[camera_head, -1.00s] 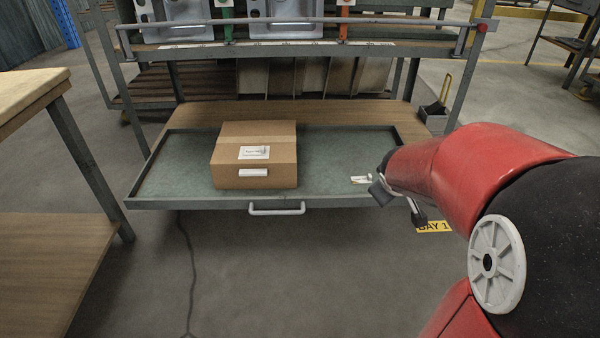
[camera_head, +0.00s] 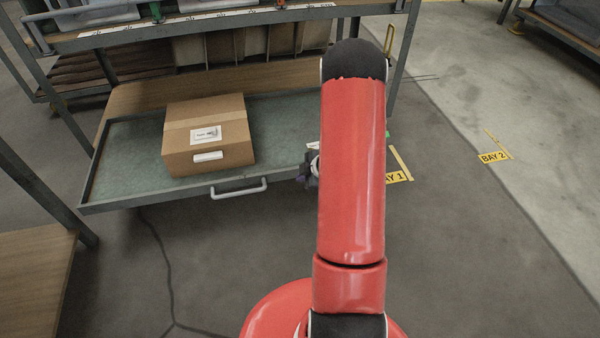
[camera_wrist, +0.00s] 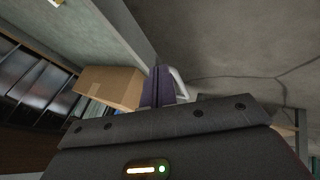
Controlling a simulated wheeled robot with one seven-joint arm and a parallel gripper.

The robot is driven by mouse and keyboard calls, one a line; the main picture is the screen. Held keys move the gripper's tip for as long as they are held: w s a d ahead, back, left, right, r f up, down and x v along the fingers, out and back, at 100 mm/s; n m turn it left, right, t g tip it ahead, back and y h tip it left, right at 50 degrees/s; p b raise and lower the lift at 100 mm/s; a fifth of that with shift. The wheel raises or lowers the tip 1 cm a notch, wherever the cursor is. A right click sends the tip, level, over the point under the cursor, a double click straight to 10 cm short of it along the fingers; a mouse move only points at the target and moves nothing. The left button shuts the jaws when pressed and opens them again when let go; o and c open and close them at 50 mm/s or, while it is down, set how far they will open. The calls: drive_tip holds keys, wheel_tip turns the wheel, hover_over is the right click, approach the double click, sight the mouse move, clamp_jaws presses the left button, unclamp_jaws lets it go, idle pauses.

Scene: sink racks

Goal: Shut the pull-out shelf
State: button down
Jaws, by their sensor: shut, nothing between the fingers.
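The pull-out shelf (camera_head: 130,150) is a green, rimmed tray standing out from the rack. A white bar handle (camera_head: 238,189) is on its front edge. In the wrist view, the shelf's front edge (camera_wrist: 124,28) runs diagonally and the handle (camera_wrist: 181,86) shows just behind the fingers. My gripper (camera_head: 307,172) is mostly hidden behind my red arm, at the right part of the shelf's front edge, right of the handle. In the wrist view, my gripper's dark fingers (camera_wrist: 158,84) are together with nothing between them. I cannot tell whether they touch the shelf.
A closed cardboard box (camera_head: 208,135) sits on the shelf; it also shows in the wrist view (camera_wrist: 108,86). The rack (camera_head: 225,22) rises behind. A wooden bench (camera_head: 32,275) stands at the lower left. The floor right of my arm is open, with a yellow bay sign (camera_head: 494,157).

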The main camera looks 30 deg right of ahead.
sight(283, 175)
drive_tip(key=shift+w+a+f, duration=0.1)
drive_tip(key=shift+w+f, duration=0.8)
drive_tip(key=shift+w, duration=0.4)
drive_tip(key=shift+w+d+f, duration=0.1)
drive_tip(key=shift+w+f, duration=0.85)
drive_tip(key=shift+w, duration=0.3)
drive_tip(key=shift+w+a+f, duration=0.1)
drive_tip(key=shift+w+f, duration=0.8)
drive_tip(key=shift+w, duration=0.4)
